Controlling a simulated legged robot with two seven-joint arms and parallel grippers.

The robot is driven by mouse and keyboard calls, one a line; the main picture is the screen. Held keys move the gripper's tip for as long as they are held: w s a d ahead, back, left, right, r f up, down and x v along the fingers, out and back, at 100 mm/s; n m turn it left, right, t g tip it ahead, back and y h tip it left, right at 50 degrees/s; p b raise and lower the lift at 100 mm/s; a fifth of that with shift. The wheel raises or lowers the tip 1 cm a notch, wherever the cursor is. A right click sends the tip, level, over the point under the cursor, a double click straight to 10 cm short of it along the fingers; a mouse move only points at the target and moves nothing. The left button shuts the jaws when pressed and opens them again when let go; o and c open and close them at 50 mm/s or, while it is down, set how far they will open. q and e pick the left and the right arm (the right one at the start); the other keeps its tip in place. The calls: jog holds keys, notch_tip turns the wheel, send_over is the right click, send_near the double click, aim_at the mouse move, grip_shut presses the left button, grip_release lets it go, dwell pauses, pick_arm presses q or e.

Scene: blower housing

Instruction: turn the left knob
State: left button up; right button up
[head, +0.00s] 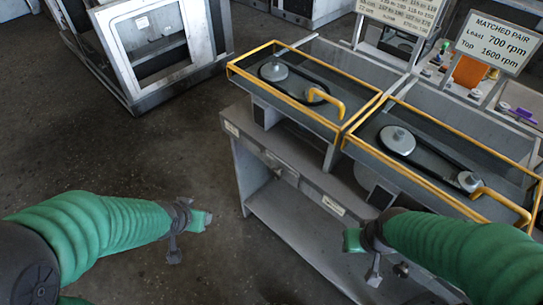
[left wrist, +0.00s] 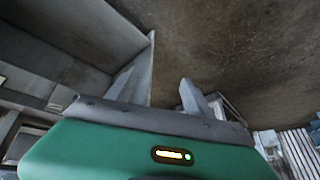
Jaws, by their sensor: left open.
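In the head view, two yellow-framed guards stand side by side on a grey bench, the left guard (head: 262,62) and the right guard (head: 395,95). Each covers a belt on two round grey pulleys and carries a yellow bent handle. A round grey knob-like disc (head: 274,71) shows in the left unit; I cannot tell whether it is the left knob. My left gripper (head: 188,236) is open and empty over the floor, left of the bench and apart from it. Its two fingers (left wrist: 160,92) show in the left wrist view. My right gripper (head: 366,258) is in front of the right unit, its jaws unclear.
The grey bench (head: 290,235) has an open lower shelf. A grey open-fronted cabinet (head: 155,45) stands at the back left. Signs, one reading "MATCHED PAIR" (head: 497,42), and a shelf of small coloured items are behind the guards. The floor between cabinet and bench is clear.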

pick_arm(q)
jog(key=w+f+m+t+b, duration=0.2)
jog(key=w+f+t+b, duration=0.15)
jog(key=w+f, duration=0.2)
jog(key=m+t+h+b, duration=0.4)
jog(key=m+h+b, duration=0.1)
jog(key=h+b, duration=0.65)
send_near(274, 175)
jog(key=shift+h, duration=0.35)
jog(key=x, duration=0.2)
jog(key=b+x, duration=0.1)
jog(key=x, duration=0.4)
jog(key=shift+w+d+f+b, duration=0.2)
jog(key=shift+w+f+b, duration=0.15)
jog(key=shift+f+b, duration=0.1)
jog(key=shift+w+d, duration=0.25)
jog(key=shift+w, duration=0.05)
pick_arm(e)
jog(key=s+x, duration=0.2)
jog(key=x, duration=0.7)
jog(key=s+f+x, duration=0.1)
jog(key=s+x, duration=0.1)
jog(key=x, duration=0.8)
jog(key=shift+d+f, duration=0.15)
jog(key=shift+f, duration=0.2)
jog(key=shift+s, duration=0.1)
pick_arm(q)
jog(key=shift+r, duration=0.1)
grip_shut()
